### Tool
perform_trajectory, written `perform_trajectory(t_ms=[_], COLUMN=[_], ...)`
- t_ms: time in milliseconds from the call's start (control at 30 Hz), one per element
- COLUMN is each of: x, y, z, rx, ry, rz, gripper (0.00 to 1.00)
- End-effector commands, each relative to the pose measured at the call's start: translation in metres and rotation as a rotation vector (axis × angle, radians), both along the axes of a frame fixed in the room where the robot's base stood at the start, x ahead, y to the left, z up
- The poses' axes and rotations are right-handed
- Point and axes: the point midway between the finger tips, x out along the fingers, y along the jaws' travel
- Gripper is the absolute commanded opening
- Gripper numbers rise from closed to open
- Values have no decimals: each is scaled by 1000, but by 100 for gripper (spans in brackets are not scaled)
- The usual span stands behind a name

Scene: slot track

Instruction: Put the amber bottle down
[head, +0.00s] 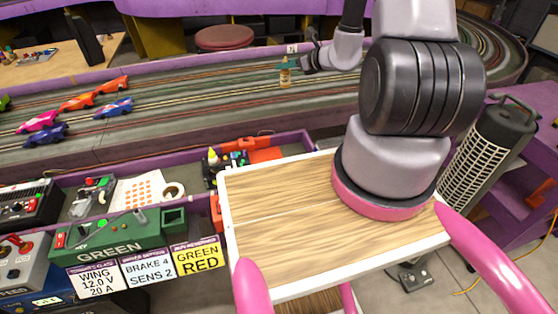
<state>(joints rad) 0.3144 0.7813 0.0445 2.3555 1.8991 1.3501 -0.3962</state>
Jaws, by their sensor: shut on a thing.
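The amber bottle (285,78) is small and upright in the head view, with the slot track behind and below it. My gripper (288,66) reaches in from the right and is shut around the bottle's upper part. Its fingers hide some of the bottle there. From this angle I cannot tell whether the bottle's base touches the track or is held just above it.
The slot track (190,125) runs across the view, with several toy cars (76,102) at left. In front are a purple-edged shelf with a green control box (115,235) and a wooden-topped tray (300,215). A dark cylindrical heater (490,140) stands at right.

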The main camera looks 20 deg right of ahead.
Motion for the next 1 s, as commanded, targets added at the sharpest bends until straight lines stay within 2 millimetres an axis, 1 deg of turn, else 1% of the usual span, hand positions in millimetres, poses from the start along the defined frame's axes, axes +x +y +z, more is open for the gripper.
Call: perform_trajectory(t_ms=[367, 567, 667, 800, 900, 1000], x=[-13, -28, -42, -71, -92, -107], y=[31, 49, 61, 75, 81, 83], z=[-33, -59, -78, -111, -132, -147], rx=[4, 5, 8, 10, 9, 8], ry=[15, 22, 23, 19, 9, 1], rz=[211, 377, 495, 706, 839, 932], gripper=[0, 0, 0, 0, 0, 0])
